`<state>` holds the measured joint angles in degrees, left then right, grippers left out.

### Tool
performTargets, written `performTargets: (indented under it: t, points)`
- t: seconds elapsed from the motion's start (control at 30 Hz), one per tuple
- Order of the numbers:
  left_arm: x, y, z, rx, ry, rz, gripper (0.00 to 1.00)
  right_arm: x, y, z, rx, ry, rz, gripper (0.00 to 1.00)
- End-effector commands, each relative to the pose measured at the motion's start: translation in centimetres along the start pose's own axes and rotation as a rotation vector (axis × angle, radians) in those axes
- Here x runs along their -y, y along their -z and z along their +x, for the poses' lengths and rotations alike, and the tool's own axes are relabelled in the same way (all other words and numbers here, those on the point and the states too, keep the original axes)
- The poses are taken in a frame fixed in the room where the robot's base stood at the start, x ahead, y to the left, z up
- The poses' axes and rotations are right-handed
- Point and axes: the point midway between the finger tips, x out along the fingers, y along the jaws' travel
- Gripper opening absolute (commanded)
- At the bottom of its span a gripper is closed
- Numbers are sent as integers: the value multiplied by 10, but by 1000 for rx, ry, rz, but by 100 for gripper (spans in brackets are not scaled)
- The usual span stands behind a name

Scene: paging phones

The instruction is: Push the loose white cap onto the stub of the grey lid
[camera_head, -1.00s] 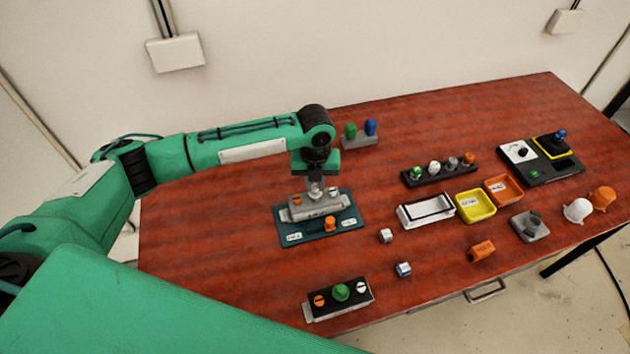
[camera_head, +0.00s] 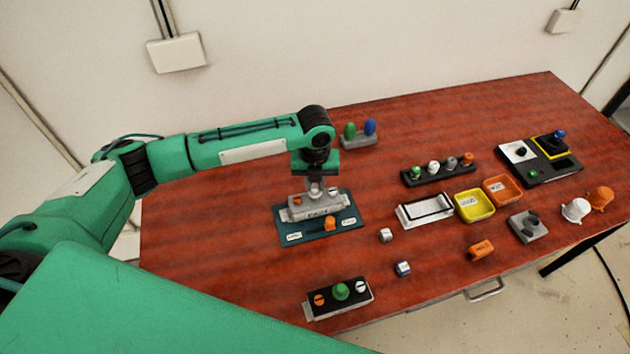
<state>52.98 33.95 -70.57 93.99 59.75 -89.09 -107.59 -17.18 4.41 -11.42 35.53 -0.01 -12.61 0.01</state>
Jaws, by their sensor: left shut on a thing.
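The grey lid (camera_head: 303,213) is a low grey block on a dark teal mat (camera_head: 292,239). An orange knob shows at its left end and a white one to the right. My left gripper (camera_head: 316,190) points straight down over the middle of the lid, with its fingers shut. A small whitish thing, apparently the white cap (camera_head: 316,187), is between the fingers and mostly hidden by them. The stub is hidden under the gripper. I cannot tell whether the cap touches the stub. My right gripper is not in view.
An orange knob (camera_head: 330,224) sits on the mat close in front of the lid. A black block with knobs (camera_head: 340,301) is at the front edge. Yellow (camera_head: 475,217) and orange trays stand farther right.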

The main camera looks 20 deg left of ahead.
Motion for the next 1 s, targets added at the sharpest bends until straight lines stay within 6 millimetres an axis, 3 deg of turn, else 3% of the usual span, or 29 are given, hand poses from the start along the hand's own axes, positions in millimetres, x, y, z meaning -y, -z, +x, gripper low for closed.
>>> performTargets:
  t: [1.0]
  points:
    - [0,0,0,0,0,0,0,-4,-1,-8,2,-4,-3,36]
